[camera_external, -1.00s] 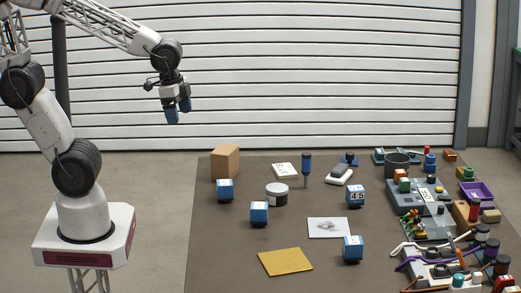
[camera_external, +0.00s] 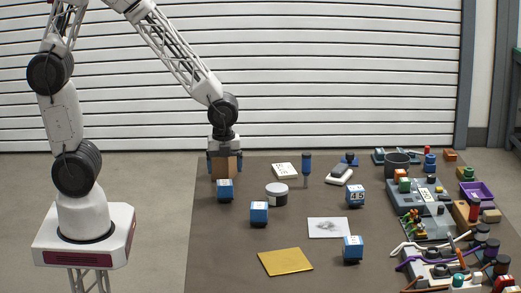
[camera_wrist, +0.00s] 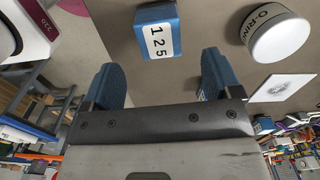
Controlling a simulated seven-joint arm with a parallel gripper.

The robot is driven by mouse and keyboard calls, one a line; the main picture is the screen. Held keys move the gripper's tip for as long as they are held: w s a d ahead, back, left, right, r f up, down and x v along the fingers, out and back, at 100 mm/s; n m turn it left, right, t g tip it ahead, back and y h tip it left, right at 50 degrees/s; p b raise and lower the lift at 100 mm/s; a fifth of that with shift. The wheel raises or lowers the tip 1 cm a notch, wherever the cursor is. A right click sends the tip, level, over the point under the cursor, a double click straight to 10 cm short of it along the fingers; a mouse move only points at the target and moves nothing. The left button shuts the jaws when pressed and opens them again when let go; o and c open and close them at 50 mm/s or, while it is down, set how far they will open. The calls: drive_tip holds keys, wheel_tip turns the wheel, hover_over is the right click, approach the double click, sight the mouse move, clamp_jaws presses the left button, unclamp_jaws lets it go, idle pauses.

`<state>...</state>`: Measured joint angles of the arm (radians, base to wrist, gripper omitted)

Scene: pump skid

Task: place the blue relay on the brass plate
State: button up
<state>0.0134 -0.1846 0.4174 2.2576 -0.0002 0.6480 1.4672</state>
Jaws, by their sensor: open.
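The brass plate (camera_external: 285,262) lies flat and bare at the table's front left. Several blue relays stand on the table: one (camera_external: 224,190) at the left, one (camera_external: 259,213) near the middle, one marked 45 (camera_external: 356,196), and one (camera_external: 352,249) at the front right. Nothing is held.
A white printed card (camera_external: 328,228) lies mid-table. The right side is crowded with equipment and cables.

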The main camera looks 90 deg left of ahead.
sight(225, 182)
drive_tip(key=shift+w+f, duration=0.1)
drive_tip(key=shift+f, duration=0.15)
drive_tip(key=shift+f, duration=1.3)
drive_tip(key=shift+f, duration=2.6)
drive_tip(key=c, duration=1.2)
drive_tip(key=shift+o, duration=0.2)
